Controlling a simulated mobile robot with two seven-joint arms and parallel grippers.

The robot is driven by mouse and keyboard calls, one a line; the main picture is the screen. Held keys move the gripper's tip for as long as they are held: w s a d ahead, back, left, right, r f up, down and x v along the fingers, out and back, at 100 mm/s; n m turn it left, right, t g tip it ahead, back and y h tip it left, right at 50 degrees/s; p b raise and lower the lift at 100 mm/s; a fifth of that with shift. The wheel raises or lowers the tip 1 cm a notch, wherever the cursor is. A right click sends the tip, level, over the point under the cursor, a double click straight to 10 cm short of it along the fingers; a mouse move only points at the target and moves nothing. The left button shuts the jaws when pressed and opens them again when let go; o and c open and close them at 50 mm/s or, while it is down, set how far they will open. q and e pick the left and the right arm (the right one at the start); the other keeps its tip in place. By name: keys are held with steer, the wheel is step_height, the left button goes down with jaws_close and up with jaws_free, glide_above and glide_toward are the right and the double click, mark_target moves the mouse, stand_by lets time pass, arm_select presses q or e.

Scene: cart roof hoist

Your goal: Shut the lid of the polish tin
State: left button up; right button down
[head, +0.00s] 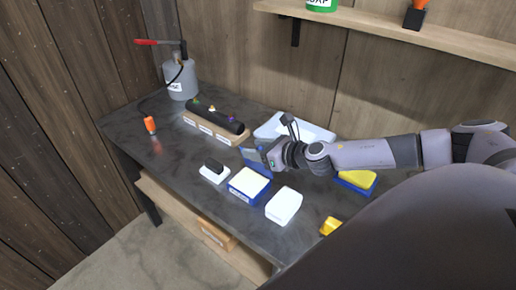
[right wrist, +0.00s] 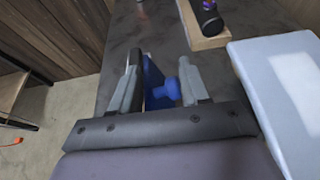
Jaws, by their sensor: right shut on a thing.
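A blue tin (head: 248,193) with a pale top face and a label on its front sits near the front edge of the bench. A blue panel (head: 254,156), which looks like its lid, stands up behind it. My right gripper (head: 268,158) is at that panel, reaching in from the right. In the right wrist view, its fingers (right wrist: 160,88) are around a blue part with a rounded knob (right wrist: 172,88). Whether the panel joins the tin is hidden. My left gripper is not in view.
A white block (head: 284,206) and a small white tray with a black item (head: 214,171) flank the tin. Behind stand a wooden rack (head: 236,137) and a pale tray (head: 318,135). A grey canister (head: 181,82) is at the back left. The front left bench is clear.

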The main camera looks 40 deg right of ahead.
steer(key=shift+s+a+f, duration=0.35)
steer(key=shift+a+f, duration=0.15)
steer(key=shift+a, duration=0.15)
steer(key=c, duration=0.8)
jaws_free()
steer(key=shift+w+d, duration=0.1)
steer(key=shift+w, duration=0.15)
steer(key=shift+s+d+r, duration=0.25)
steer(key=shift+s+d, duration=0.05)
steer(key=shift+s, duration=0.1)
steer(key=b+v, duration=0.1)
steer(key=v, duration=0.5)
steer(key=shift+b, duration=0.3)
steer(key=shift+s+a, duration=0.15)
